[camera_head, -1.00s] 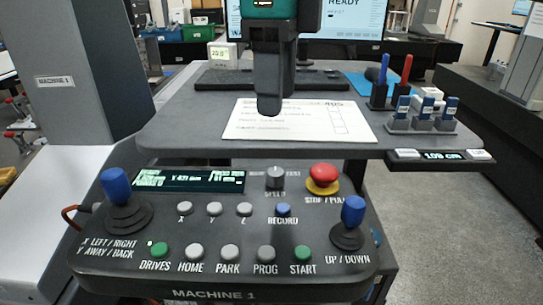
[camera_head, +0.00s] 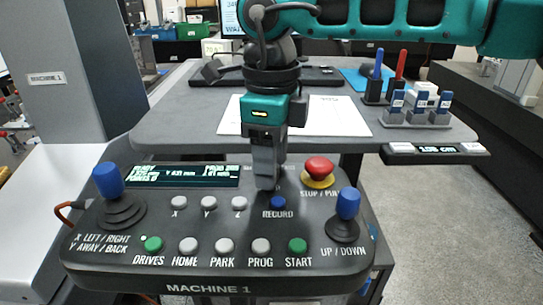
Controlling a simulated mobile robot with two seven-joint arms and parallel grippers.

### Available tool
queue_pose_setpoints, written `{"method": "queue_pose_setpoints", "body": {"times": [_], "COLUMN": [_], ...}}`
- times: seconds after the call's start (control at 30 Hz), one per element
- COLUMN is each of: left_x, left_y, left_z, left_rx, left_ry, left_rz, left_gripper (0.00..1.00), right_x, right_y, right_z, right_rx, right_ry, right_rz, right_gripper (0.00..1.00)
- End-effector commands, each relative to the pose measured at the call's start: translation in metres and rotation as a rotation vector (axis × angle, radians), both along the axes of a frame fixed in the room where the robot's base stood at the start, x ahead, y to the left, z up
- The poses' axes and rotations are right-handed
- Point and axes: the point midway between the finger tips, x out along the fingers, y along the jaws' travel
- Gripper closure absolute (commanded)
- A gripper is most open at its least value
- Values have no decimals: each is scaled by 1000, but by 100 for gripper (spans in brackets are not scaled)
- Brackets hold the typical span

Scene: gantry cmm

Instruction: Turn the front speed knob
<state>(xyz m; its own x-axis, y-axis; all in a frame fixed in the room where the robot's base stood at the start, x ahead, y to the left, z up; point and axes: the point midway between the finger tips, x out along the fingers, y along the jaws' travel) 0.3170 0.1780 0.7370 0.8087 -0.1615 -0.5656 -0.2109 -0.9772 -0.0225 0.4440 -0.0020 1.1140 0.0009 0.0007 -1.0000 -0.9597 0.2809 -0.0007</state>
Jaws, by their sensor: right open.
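The control panel (camera_head: 130,262) labelled MACHINE 1 fills the lower part of the head view. My right gripper (camera_head: 266,186) points down over the panel's upper middle, between the display and the red stop button. Its fingers are seen nearly edge-on, so the gap between them does not show; it is open. The speed knob is hidden behind the fingers, and I cannot tell whether they touch it or stand around it. My left gripper is not in view.
The red stop button (camera_head: 319,168) is close right of the fingers, and the blue record button (camera_head: 278,203) is just below. Two blue joysticks (camera_head: 109,180) (camera_head: 347,204) stand at the panel's sides. A grey shelf (camera_head: 180,120) with a paper sheet (camera_head: 335,115) lies behind.

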Motion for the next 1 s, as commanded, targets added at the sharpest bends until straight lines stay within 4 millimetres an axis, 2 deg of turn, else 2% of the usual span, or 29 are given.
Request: {"method": "queue_pose_setpoints", "body": {"times": [0.07, 0.6, 1.0], "left_x": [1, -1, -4], "left_y": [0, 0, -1], "left_z": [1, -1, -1], "left_rx": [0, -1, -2], "left_ry": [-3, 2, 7], "left_rz": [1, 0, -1], "left_gripper": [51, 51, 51], "right_x": [0, 0, 0], "right_y": [0, 0, 0], "right_z": [0, 1, 0], "right_rx": [0, 0, 0], "right_ry": [0, 0, 2], "right_rz": [0, 0, 80], "right_gripper": [48, 100, 100]}}
